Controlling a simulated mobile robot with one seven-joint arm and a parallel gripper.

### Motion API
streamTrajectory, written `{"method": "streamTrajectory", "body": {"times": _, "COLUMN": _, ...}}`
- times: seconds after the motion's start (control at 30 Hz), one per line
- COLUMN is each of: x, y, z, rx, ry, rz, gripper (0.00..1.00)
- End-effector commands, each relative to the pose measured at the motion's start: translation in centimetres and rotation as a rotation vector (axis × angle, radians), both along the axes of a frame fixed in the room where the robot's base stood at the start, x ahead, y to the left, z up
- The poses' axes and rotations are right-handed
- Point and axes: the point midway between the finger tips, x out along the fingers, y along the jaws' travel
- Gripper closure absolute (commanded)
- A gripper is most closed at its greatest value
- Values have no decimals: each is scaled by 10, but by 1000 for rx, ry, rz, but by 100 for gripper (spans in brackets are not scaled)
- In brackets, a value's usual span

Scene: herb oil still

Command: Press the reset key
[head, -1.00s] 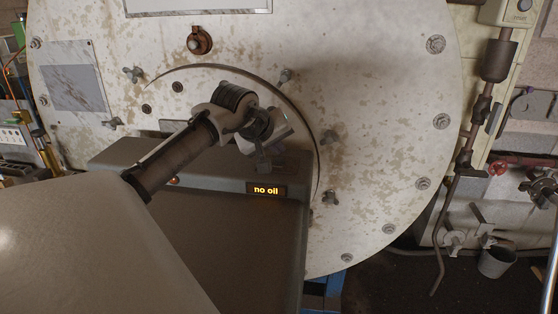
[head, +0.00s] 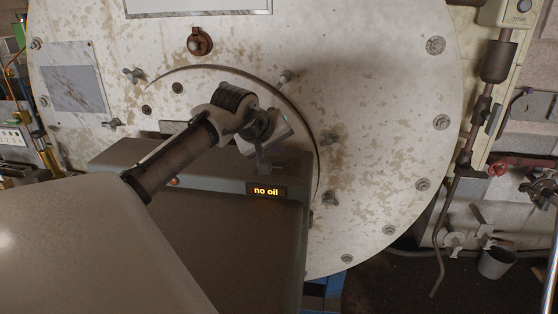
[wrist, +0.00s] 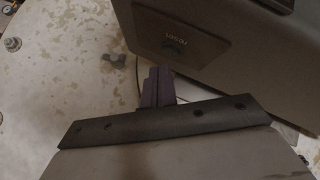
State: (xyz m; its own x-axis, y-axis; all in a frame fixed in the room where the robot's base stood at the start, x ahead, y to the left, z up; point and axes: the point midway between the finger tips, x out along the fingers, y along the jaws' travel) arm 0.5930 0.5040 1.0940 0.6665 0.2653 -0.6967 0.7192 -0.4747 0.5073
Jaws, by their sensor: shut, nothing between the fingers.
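The reset key shows in the wrist view as a small dark key (wrist: 175,47) under the lettering "reset", which appears upside down, on a dark plate (wrist: 205,42). The plate is on the top of a grey box (head: 250,235), which also carries the lit "no oil" display (head: 265,191). My gripper (wrist: 159,72) is shut and empty. Its fingertips are near the plate's edge, a little below the key in the wrist view; contact is not visible. In the head view my gripper (head: 263,168) is over the box's back right end, and the key cannot be made out there.
A large, stained, round cream metal end plate (head: 390,130) stands close behind the box, with bolts and wing nuts sticking out. Pipes (head: 470,140) and a small grey bucket (head: 497,262) are at the right. A small orange-red light (head: 174,181) shows beside my arm.

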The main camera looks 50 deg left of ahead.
Motion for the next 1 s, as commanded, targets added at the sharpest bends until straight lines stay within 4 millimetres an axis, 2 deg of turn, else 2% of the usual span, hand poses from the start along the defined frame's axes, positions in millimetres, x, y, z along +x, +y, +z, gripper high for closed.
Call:
{"method": "streamTrajectory", "body": {"times": 0.67, "x": 0, "y": 0, "z": 0, "rx": 0, "ry": 0, "rz": 0, "gripper": 100}}
{"method": "streamTrajectory", "body": {"times": 1.0, "x": 0, "y": 0, "z": -9, "rx": -1, "ry": -1, "rz": 0, "gripper": 100}}
